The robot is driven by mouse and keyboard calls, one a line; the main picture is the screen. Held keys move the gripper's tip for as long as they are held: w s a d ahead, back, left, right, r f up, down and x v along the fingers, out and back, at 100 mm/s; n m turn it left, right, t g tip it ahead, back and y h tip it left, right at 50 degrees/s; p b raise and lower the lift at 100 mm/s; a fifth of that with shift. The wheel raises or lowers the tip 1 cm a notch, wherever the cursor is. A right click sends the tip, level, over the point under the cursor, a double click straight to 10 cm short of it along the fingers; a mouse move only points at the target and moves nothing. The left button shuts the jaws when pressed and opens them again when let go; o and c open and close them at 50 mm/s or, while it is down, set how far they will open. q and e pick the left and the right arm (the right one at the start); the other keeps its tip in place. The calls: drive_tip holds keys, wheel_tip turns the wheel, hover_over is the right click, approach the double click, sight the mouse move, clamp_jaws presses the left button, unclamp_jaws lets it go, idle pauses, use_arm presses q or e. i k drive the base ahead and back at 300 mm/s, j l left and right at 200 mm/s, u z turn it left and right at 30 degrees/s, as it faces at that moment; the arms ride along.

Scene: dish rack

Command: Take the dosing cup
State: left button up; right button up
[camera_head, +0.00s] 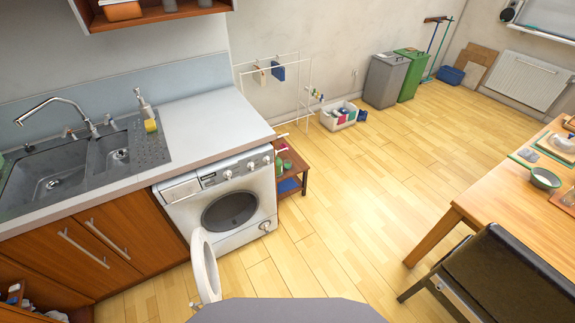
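I cannot make out a dosing cup for certain in the head view. A small wooden side table (304,170) beside the washing machine holds small green items (287,165), a pale item with a pink part and, lower down, something blue; they are too small to tell apart. The white washing machine (256,231) stands under the counter with its round door (206,268) swung open toward me. Neither of my grippers is in view.
A counter (205,118) with a double sink (52,178), soap bottle and yellow sponge is at left. A drying rack (297,82), white basket (340,121) and bins (383,82) line the wall. A dining table (470,196) and dark chair (500,280) stand right. The middle floor is clear.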

sight(286, 163)
drive_tip(key=i+l+u, duration=0.1)
drive_tip(key=i+l, duration=0.25)
drive_tip(key=i+l+u, duration=0.1)
drive_tip(key=i+l, duration=0.25)
drive_tip(key=l, duration=0.25)
drive_tip(key=i+l+u, duration=0.4)
drive_tip(key=i+l, duration=0.3)
drive_tip(key=i+l+u, duration=0.15)
drive_tip(key=i+l, duration=0.2)
drive_tip(key=i+l+u, duration=0.2)
drive_tip(key=l, duration=0.35)
drive_tip(key=i+l+u, duration=0.2)
drive_tip(key=i+l, duration=0.15)
drive_tip(key=l, duration=0.15)
drive_tip(key=i+l+u, duration=0.15)
drive_tip(key=l, duration=0.3)
drive_tip(key=l+u, duration=0.15)
drive_tip(key=l, duration=0.25)
drive_tip(key=i+l+u, duration=0.1)
drive_tip(key=l, duration=0.35)
drive_tip(key=k+l, duration=0.1)
drive_tip(key=l, duration=0.35)
drive_tip(key=k+l+u, duration=0.15)
drive_tip(key=l, duration=0.8)
